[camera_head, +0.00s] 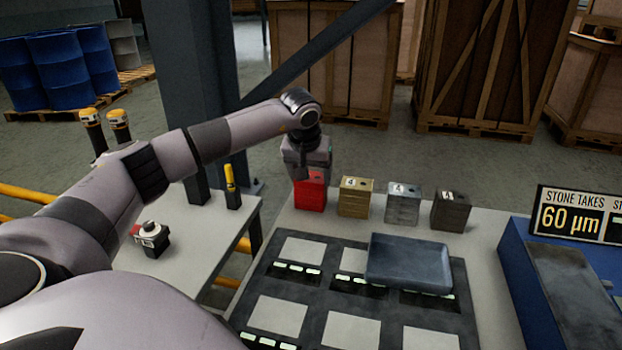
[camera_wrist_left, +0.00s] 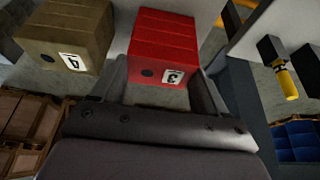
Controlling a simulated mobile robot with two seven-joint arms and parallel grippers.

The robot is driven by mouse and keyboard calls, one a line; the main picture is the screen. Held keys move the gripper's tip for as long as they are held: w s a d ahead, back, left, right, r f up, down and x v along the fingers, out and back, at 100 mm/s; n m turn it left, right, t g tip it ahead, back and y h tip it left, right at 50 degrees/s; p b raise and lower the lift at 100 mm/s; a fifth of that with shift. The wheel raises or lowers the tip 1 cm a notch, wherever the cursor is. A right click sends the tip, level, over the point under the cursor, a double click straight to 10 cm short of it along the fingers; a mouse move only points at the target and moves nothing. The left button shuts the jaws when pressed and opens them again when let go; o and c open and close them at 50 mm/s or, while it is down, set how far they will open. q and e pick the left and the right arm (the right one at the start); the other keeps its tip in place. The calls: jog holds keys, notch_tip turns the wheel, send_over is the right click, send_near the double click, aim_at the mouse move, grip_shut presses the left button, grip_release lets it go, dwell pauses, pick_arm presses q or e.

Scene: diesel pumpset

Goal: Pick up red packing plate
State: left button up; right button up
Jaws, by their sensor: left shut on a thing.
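The red packing plate (camera_head: 311,193) is a red block at the left end of a row of blocks on the table. In the left wrist view the red block (camera_wrist_left: 162,47) bears a white label with a 3 and a dark hole. My left gripper (camera_head: 309,172) is over the red block from above, shut on it with a finger on each side. In the left wrist view the fingers of my left gripper (camera_wrist_left: 160,90) flank the block. I cannot tell whether the block touches the table. My right gripper is not in view.
A tan block (camera_head: 355,197), a grey block (camera_head: 403,204) and a dark block (camera_head: 451,211) stand to the right. A dark tray (camera_head: 409,264) lies on a panel with pale squares (camera_head: 277,316). A blue machine (camera_head: 547,290) stands at right; a steel column (camera_head: 192,80) rises behind.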

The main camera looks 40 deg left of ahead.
pick_arm(q)
jog(key=shift+r, duration=0.1)
notch_tip(320, 180, up, 20)
jog(key=p, duration=0.1)
jog(key=shift+p, duration=0.3)
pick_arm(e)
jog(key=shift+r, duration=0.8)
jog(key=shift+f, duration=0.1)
